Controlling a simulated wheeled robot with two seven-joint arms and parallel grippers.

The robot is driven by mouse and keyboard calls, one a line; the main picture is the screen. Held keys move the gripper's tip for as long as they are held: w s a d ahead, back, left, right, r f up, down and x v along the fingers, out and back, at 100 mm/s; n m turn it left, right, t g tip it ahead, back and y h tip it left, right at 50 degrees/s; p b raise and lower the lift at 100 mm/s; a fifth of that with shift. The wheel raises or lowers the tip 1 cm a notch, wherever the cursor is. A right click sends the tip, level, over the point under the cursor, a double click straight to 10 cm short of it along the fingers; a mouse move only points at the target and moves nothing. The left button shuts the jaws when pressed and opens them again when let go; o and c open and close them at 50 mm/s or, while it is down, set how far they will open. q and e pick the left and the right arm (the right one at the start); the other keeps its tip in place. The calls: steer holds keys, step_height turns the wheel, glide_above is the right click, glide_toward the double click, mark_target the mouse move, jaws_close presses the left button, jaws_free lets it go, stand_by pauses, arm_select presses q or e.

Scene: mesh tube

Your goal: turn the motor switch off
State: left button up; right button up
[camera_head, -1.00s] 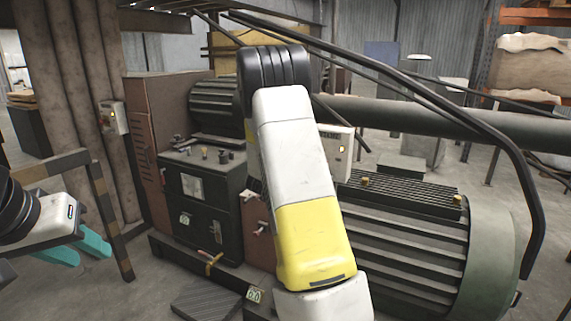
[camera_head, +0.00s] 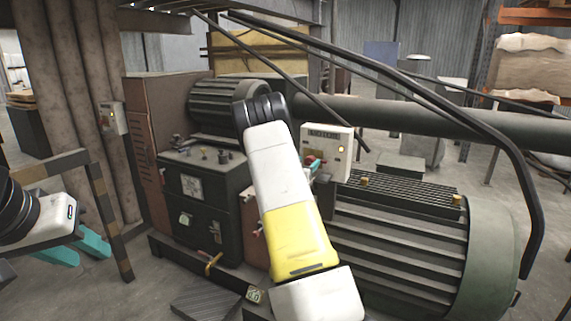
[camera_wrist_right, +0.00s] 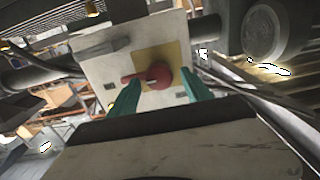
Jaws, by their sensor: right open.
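The motor switch is a white box (camera_head: 341,137) with a dark label and a small lit lamp, behind the large motor. In the right wrist view it is a pale panel (camera_wrist_right: 100,68) with a yellow square and a red rotary knob (camera_wrist_right: 160,74), whose handle points left. My right gripper (camera_wrist_right: 160,82) is open, its teal fingers below and on either side of the knob in the picture; I cannot tell if they touch. In the head view my right gripper (camera_head: 314,168) is at the box's face, partly hidden by my arm. My left gripper (camera_head: 78,248) is open and empty at the left.
A large ribbed motor (camera_head: 400,240) fills the lower right. A dark control cabinet (camera_head: 200,205) stands left of my right arm. Black bent pipes (camera_head: 440,85) cross above the motor. Another small box (camera_head: 112,118) is on the pillar at left.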

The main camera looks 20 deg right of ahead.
jaws_close()
steer(key=shift+n, duration=0.3)
steer(key=n, duration=0.4)
steer(key=shift+w+a, duration=0.1)
steer(key=n, duration=0.5)
steer(key=shift+a+f, duration=0.1)
steer(key=n, duration=0.4)
steer(key=shift+f+n, duration=0.15)
steer(key=shift+n, duration=2.05)
